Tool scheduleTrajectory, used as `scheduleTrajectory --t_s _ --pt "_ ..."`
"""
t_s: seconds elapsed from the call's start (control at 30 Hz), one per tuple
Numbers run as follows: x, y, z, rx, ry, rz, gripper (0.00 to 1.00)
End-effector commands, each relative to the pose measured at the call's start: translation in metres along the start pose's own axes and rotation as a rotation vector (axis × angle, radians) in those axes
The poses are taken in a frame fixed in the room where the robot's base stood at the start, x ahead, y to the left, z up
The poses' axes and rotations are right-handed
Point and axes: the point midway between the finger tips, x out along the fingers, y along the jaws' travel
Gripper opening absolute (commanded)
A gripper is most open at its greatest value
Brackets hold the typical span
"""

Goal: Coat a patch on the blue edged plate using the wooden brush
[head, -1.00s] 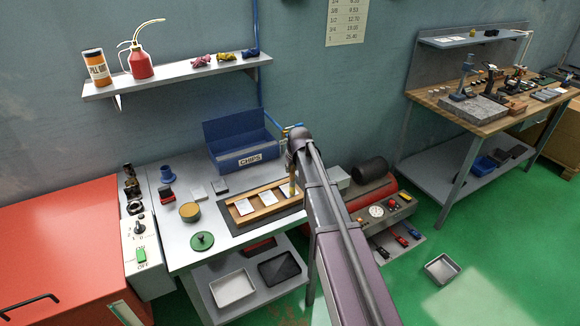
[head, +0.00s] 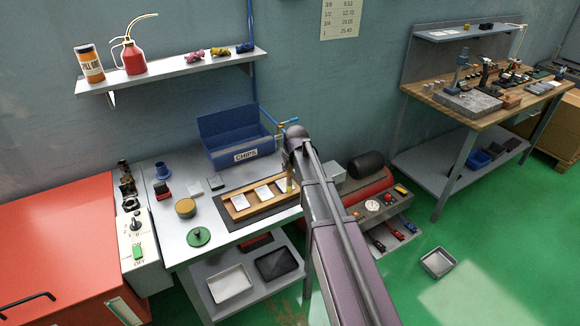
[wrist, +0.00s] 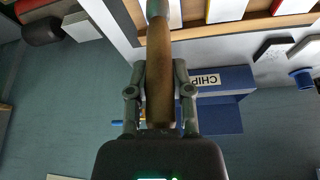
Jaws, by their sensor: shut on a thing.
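My gripper (wrist: 158,95) is shut on the wooden handle of the brush (wrist: 160,62). In the wrist view the brush points to the top edge, and its tip is out of frame. In the head view the brush (head: 289,180) shows as a small upright shape at the right end of the wooden tray (head: 234,214); my arm hides most of the gripper. Three white plates lie in the tray: left (head: 240,202), middle (head: 264,194) and right (head: 281,186), the last beside the brush. Bristle contact cannot be told.
A blue CHIPS bin (head: 236,142) stands behind the tray. A round tan-topped tin (head: 185,208), a green lid (head: 199,236) and a blue cup (head: 163,171) are on the left of the grey table. A red compressor (head: 368,190) stands right of the table.

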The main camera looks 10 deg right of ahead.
Motion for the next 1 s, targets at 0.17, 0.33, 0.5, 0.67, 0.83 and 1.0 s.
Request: scheduleTrajectory --t_s 0.17,0.33,0.5,0.67,0.83,1.0 --pt "0.0 -0.002 0.001 0.001 -0.003 -0.003 0.0" --pt "0.001 -0.003 0.001 0.001 -0.003 -0.004 0.0" --pt "0.002 -0.003 -0.004 0.001 -0.003 -0.004 0.0" --pt "0.006 -0.004 -0.013 0.001 -0.002 -0.003 0.0" --pt "0.009 -0.006 -0.024 0.0 -0.002 -0.002 0.0" --pt "0.012 -0.007 -0.033 0.0 -0.001 -0.002 0.0"
